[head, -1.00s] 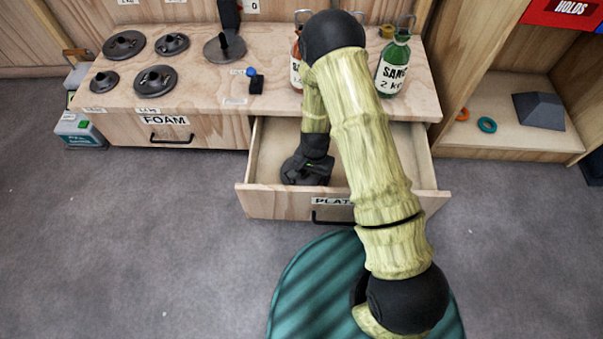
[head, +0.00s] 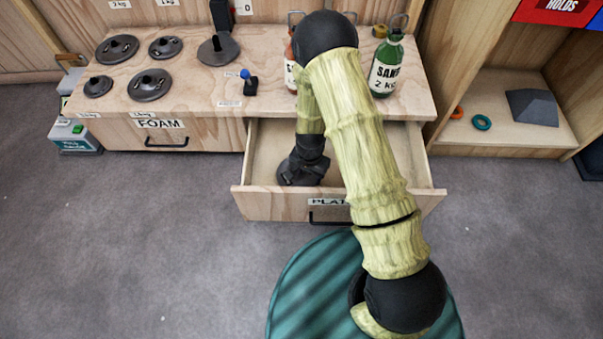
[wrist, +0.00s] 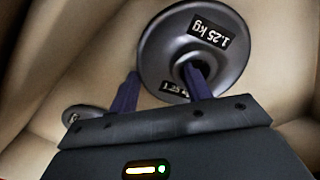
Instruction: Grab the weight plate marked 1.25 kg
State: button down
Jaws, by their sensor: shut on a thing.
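The weight plate (wrist: 218,38) is a dark grey disc with a black label reading 1.25 kg, upside down in the wrist view. It is in the open drawer (head: 270,204), and in the head view its dark edge (head: 287,177) shows partly behind my gripper. My gripper (wrist: 162,72) is shut on the plate: one finger is outside the rim and the other is at the central hub. In the head view my gripper (head: 304,165) points down inside the drawer. I cannot tell whether the plate is clear of the drawer floor.
A smaller disc (wrist: 82,114) lies in the drawer beside the plate. Several dark discs (head: 150,85) and a green sand bottle (head: 386,68) stand on the bench top. The drawer's walls surround my gripper. Grey floor (head: 140,240) is clear at the left.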

aim_at(309, 178)
jog(key=shift+r, duration=0.15)
notch_tip(309, 178, up, 10)
jog(key=p, duration=0.6)
